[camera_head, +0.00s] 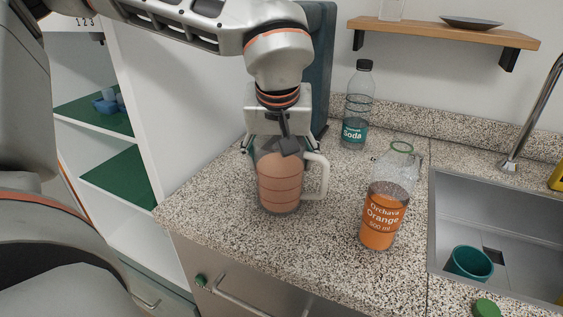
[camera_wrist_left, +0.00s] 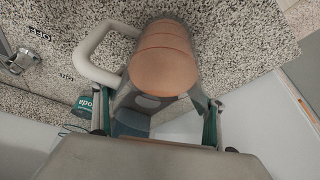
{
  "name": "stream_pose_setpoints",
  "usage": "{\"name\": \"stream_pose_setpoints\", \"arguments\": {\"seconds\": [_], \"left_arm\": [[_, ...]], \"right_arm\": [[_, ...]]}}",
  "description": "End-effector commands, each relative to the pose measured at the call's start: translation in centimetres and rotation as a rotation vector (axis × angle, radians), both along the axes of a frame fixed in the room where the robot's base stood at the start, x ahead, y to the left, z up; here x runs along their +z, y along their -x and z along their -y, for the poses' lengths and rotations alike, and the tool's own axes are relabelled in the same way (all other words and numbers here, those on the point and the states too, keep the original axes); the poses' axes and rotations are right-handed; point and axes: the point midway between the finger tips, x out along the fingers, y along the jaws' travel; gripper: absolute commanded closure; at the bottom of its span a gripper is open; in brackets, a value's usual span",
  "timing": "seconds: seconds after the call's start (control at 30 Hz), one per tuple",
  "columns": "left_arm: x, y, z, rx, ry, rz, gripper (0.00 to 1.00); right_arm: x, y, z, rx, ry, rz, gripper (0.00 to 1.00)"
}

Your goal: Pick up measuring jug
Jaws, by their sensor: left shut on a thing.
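The measuring jug (camera_head: 280,187) is a clear jug with ring lines, a pinkish-brown look and a pale handle on its right side. It is upright over the speckled counter near its front left; I cannot tell whether its base touches the counter. My left gripper (camera_head: 279,148) comes down from above and is shut around the upper part of the jug, hiding its rim. In the left wrist view the jug (camera_wrist_left: 162,58) sits between the two fingers, with its handle to the left. My right gripper is not in view.
An orange drink bottle (camera_head: 382,205) stands right of the jug on the counter (camera_head: 225,210). A soda bottle (camera_head: 357,105) stands behind. A sink (camera_head: 520,225) with a teal cup (camera_head: 470,262) is at right. A wooden shelf (camera_head: 440,33) hangs above.

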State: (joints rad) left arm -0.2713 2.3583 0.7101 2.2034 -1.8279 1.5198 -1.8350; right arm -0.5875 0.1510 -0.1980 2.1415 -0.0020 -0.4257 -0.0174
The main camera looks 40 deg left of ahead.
Motion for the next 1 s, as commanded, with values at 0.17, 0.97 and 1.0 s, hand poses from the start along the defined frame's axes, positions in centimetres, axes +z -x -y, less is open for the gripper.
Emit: {"name": "stream_pose_setpoints", "arguments": {"seconds": [0.17,0.97,1.0], "left_arm": [[1.1,-0.1,0.0,0.0,0.0,0.007,0.77],[9.8,-0.1,0.0,0.0,-0.001,0.013,0.77],[10.3,-0.1,0.0,0.002,-0.001,0.012,0.77]], "right_arm": [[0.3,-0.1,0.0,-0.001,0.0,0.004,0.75],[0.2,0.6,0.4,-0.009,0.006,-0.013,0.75],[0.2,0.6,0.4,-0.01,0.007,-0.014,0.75]]}}
